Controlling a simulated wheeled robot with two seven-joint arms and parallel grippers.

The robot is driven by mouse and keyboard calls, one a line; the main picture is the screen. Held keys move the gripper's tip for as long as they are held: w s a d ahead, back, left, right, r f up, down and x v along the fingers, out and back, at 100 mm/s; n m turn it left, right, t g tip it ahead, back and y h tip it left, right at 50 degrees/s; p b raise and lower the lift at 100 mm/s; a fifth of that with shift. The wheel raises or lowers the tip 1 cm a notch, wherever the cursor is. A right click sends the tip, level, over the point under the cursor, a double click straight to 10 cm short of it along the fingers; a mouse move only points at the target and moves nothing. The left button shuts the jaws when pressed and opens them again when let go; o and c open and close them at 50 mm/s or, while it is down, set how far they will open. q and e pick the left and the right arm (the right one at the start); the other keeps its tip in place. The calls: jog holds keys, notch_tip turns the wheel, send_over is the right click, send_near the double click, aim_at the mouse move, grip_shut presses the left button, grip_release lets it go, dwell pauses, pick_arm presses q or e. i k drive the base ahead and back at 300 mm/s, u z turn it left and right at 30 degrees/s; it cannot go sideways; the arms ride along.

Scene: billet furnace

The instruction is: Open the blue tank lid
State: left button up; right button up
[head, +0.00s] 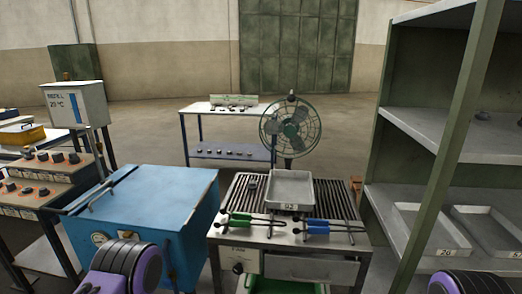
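The blue tank (186,240) stands at the lower left. Its flat blue lid (150,190) lies level on top and looks shut. A dark bar-like handle (112,187) runs along the lid's left side. A round gauge (99,239) is on the tank's front, partly behind my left arm. A purple and black part of my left arm shows at the bottom in front of the tank, and a similar part of my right arm shows at the bottom right corner. Neither gripper's fingers are in view.
A grilled metal bench (237,192) right of the tank holds a tray (291,188) marked Q2 and tongs with green and blue handles. A fan (290,127) stands behind it. A shelf rack (424,122) is at right. Control desks (40,200) stand close left of the tank.

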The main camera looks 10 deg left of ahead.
aim_at(159, 197)
jog(key=z, duration=2.95)
jog(key=k, duration=2.2)
jog(key=u, duration=0.85)
